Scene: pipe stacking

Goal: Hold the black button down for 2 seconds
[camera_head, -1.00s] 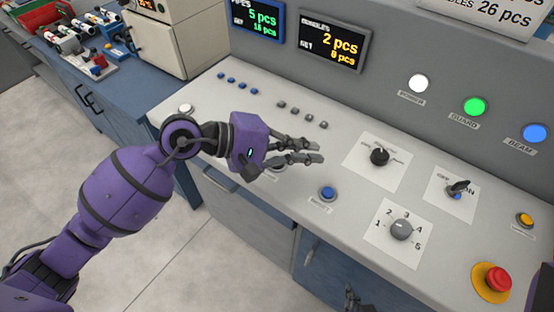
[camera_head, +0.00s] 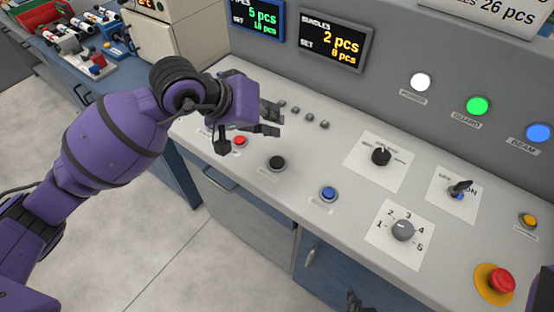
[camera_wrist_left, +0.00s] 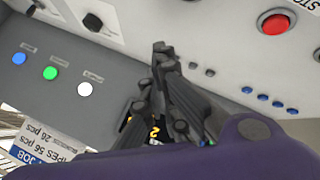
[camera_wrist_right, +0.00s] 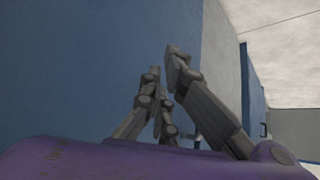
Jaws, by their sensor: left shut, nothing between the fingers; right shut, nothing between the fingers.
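The black button (camera_head: 277,163) is on the sloping grey console, between a red button (camera_head: 239,141) and a blue button (camera_head: 328,194). It is fully in sight in the head view. My left gripper (camera_head: 273,121) is shut and empty, behind the black button and apart from it, near a row of small grey buttons. In the left wrist view its fingers (camera_wrist_left: 160,55) point across the panel, with a red button (camera_wrist_left: 275,22) to the right. My right gripper (camera_head: 354,297) is shut and empty, low in front of the console; its fingers also show in the right wrist view (camera_wrist_right: 163,68).
A black knob (camera_head: 381,156), a numbered grey dial (camera_head: 402,230), a toggle switch (camera_head: 460,188) and a red emergency button (camera_head: 500,279) stand on the console's right part. Two displays (camera_head: 335,42) and several lit lamps line the back panel. Small blue buttons (camera_wrist_left: 263,98) show in the left wrist view.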

